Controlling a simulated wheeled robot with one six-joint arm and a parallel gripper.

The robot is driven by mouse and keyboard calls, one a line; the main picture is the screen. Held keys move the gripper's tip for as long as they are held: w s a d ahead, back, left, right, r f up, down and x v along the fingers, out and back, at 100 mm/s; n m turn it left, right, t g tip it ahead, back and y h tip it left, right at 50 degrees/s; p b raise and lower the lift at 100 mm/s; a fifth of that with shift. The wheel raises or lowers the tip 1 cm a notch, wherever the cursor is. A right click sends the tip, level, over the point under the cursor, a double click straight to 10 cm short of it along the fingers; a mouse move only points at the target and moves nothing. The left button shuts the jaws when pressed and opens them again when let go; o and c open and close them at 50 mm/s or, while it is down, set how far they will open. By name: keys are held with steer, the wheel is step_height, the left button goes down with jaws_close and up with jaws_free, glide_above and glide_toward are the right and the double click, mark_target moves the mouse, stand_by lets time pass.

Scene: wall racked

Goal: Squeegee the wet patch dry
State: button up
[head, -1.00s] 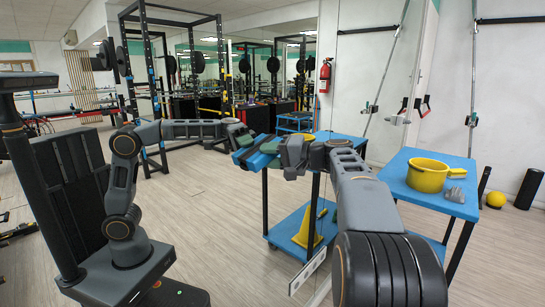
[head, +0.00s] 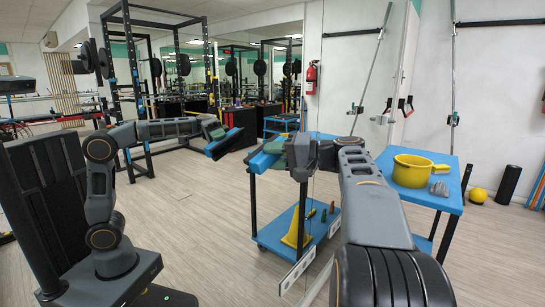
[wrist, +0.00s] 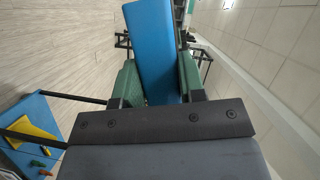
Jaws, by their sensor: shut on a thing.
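My gripper (head: 291,151) has green fingers and is shut on a blue squeegee (head: 265,157), held in front of a large mirror panel. In the wrist view the long blue squeegee (wrist: 150,45) sticks out from between the green fingers. The mirror (head: 200,185) shows a reflection of my arm and the squeegee to the left. A gap shows between the squeegee and its reflection, so it looks clear of the glass. I cannot make out the wet patch in either view.
A blue trolley (head: 447,196) stands at right with a yellow pot (head: 415,171) and a grey lump (head: 439,188) on top. The mirror shows its lower shelf with a yellow cone (head: 297,228) and small bottles. A fire extinguisher (head: 311,77) and a yellow ball (head: 478,195) are farther back.

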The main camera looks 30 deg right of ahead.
steer(key=shift+s+d+b, duration=0.25)
steer(key=shift+s+d, duration=0.05)
steer(key=shift+s, duration=0.4)
steer(key=shift+s+d+b, duration=0.25)
steer(key=shift+s+d, duration=0.05)
steer(key=shift+s, duration=0.35)
